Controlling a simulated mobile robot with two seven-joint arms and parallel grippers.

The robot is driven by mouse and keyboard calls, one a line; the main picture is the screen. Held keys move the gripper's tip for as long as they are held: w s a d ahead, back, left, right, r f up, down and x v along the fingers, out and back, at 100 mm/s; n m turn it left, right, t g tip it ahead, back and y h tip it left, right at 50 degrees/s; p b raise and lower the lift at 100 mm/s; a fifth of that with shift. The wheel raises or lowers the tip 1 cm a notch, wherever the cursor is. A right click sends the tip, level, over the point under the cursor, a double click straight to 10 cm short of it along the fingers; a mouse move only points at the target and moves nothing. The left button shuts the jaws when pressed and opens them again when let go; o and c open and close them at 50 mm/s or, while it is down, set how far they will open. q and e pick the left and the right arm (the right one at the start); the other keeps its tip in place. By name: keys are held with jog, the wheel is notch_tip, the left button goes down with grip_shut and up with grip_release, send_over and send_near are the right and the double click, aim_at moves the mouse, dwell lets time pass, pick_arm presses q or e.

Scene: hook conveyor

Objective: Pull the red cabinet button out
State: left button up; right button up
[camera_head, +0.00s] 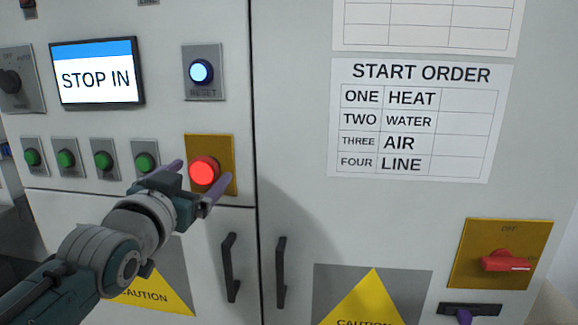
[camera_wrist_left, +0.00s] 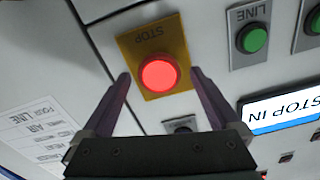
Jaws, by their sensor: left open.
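The red button (camera_head: 204,171) sits lit on a yellow plate (camera_head: 195,145) on the cabinet front. It also shows in the left wrist view (camera_wrist_left: 159,75), where the plate reads STOP upside down. My left gripper (camera_head: 206,172) is open in front of it, one finger to either side in the head view. In the left wrist view the open fingers (camera_wrist_left: 161,76) flank the button, with clear space between them and it. Whether the fingertips reach the button's depth cannot be told.
Several green buttons (camera_head: 104,159) line up left of the red one. A lit RESET button (camera_head: 201,72) and a STOP IN screen (camera_head: 97,72) are above. Door handles (camera_head: 230,268) stand below. A red switch (camera_head: 506,261) is at right.

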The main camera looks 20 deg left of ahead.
pick_arm(q)
jog(key=shift+x, duration=0.9)
grip_shut()
dwell(0.4)
